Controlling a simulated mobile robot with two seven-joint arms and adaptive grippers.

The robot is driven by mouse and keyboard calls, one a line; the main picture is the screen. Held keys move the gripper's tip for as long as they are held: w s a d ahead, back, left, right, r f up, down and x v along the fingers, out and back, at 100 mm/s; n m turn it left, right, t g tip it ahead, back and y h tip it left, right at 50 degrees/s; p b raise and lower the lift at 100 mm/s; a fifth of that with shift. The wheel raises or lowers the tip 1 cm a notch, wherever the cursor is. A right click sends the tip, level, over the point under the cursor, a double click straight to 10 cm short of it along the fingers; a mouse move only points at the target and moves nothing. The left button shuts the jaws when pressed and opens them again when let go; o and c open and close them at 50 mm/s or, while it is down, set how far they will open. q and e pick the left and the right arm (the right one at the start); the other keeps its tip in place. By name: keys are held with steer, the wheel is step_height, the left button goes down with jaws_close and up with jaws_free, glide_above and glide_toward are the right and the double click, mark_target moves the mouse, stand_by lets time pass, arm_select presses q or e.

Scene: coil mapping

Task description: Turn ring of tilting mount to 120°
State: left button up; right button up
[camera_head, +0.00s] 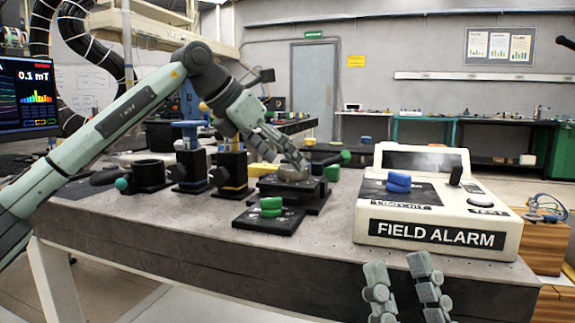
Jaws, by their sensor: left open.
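The tilting mount (298,196) appears to be the low black block near the middle of the table, with a round grey ring (293,173) on top. My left gripper (285,158) reaches down from the upper left, and its fingertips are right at the ring. It is open; whether the fingers touch the ring cannot be told. The gripper hides part of the ring, and no angle marks can be read. My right gripper (402,275) is at the bottom edge, in front of the table, with its fingers apart and nothing between them.
A white FIELD ALARM box (437,238) with a blue knob stands at the right of the table (190,235). A black plate with a green knob (270,207) lies just in front of the mount. Black posts with blue and yellow parts (232,168) stand to its left.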

arm_select(q)
steer(key=shift+x, duration=1.15)
steer(key=c, duration=1.2)
